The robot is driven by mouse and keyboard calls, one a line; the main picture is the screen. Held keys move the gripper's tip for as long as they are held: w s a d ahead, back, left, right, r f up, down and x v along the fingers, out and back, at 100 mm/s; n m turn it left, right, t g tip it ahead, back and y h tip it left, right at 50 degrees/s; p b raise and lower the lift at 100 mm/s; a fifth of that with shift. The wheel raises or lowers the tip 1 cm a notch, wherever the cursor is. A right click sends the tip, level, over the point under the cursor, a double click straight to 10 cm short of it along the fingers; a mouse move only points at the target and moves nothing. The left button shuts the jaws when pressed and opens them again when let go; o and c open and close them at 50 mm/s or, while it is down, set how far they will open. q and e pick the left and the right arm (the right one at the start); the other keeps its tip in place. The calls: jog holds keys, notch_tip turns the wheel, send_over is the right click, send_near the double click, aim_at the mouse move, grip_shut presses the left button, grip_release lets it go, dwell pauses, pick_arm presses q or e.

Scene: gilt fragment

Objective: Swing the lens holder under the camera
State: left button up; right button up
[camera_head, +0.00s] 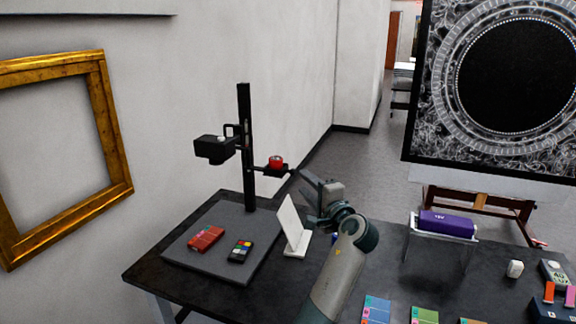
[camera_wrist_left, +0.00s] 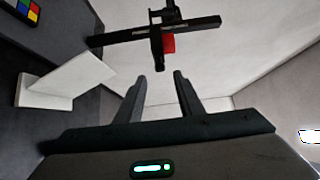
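A black copy stand has an upright column (camera_head: 245,120), a black camera (camera_head: 212,149) reaching out to the left, and a lens holder (camera_head: 265,171) on a short arm to the right. The lens holder carries a red round part (camera_head: 277,162), so it sits on the other side of the column from the camera. My left gripper (camera_head: 299,176) is just right of the holder. In the left wrist view my left gripper (camera_wrist_left: 160,77) has its fingers apart with nothing between them. The holder (camera_wrist_left: 158,56) and red part (camera_wrist_left: 169,43) are just beyond the fingertips. My right gripper is out of view.
The stand's grey base (camera_head: 220,225) bears a red box (camera_head: 206,238) and a colour card (camera_head: 240,250). A white upright panel (camera_head: 290,224) stands close beside my left arm. A purple roll (camera_head: 446,224) on a rack and small cards lie right on the dark table (camera_head: 290,287).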

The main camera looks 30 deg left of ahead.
aim_at(288, 169)
pick_arm(q)
jog(key=p+x, duration=0.3)
jog(key=x, duration=0.9)
jog(key=shift+w+a+p, duration=0.2)
jog(key=shift+a+p, duration=0.05)
jog(key=shift+p, duration=0.05)
grip_shut()
